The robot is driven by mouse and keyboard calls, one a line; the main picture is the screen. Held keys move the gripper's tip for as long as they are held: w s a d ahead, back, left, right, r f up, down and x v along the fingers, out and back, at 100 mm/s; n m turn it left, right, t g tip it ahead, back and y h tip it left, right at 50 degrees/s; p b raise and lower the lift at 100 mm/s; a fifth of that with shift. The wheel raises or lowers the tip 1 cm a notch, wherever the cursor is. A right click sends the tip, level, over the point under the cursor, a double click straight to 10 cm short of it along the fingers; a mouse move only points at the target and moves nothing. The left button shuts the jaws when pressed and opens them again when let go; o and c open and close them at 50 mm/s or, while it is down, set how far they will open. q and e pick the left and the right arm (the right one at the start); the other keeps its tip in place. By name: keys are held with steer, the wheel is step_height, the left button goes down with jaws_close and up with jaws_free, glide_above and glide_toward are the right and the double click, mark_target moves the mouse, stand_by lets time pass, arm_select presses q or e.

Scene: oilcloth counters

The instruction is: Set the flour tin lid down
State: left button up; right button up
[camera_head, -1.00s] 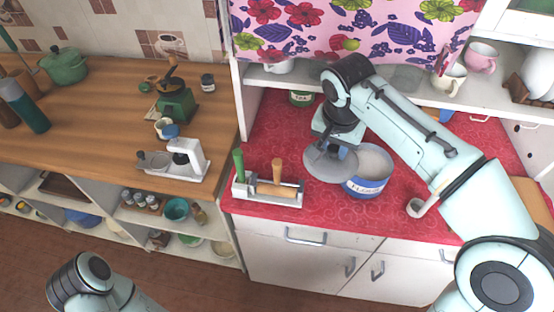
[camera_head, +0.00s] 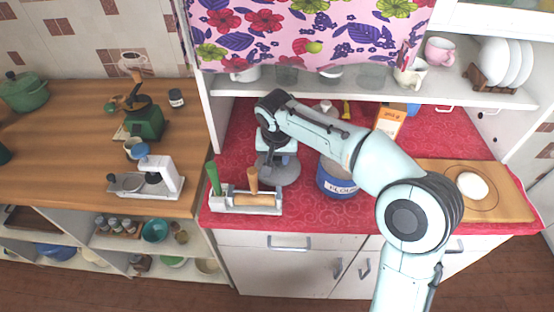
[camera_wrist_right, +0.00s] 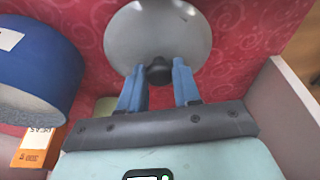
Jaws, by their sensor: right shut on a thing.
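The flour tin lid (camera_head: 287,173) is a round grey disc with a dark knob. It is low over the red counter, left of the flour tin; I cannot tell if it touches the cloth. My right gripper (camera_head: 276,160) is above it and shut on its knob. In the right wrist view the lid (camera_wrist_right: 158,35) lies beyond the fingers (camera_wrist_right: 158,80), with the knob between them. The blue flour tin (camera_head: 335,184) stands on the counter, partly hidden by my right arm. It also shows at the left of the wrist view (camera_wrist_right: 38,68). My left gripper is out of view.
A rack with green- and wooden-handled tools (camera_head: 245,202) stands close left of the lid. An orange-and-white box (camera_head: 389,121) is behind my arm. A board with a pale round lump (camera_head: 473,186) is at the right. The red counter's front edge is near.

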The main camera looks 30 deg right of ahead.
mark_target(277, 175)
steer(key=shift+f, duration=0.45)
steer(key=shift+f, duration=0.2)
steer(key=o, duration=1.1)
steer(key=shift+c, duration=0.2)
steer(key=shift+r, duration=0.35)
steer(key=p+v, duration=0.1)
steer(key=v, duration=1)
steer(key=shift+r+p, duration=0.35)
steer(key=shift+p, duration=0.05)
steer(key=shift+s+a, duration=0.1)
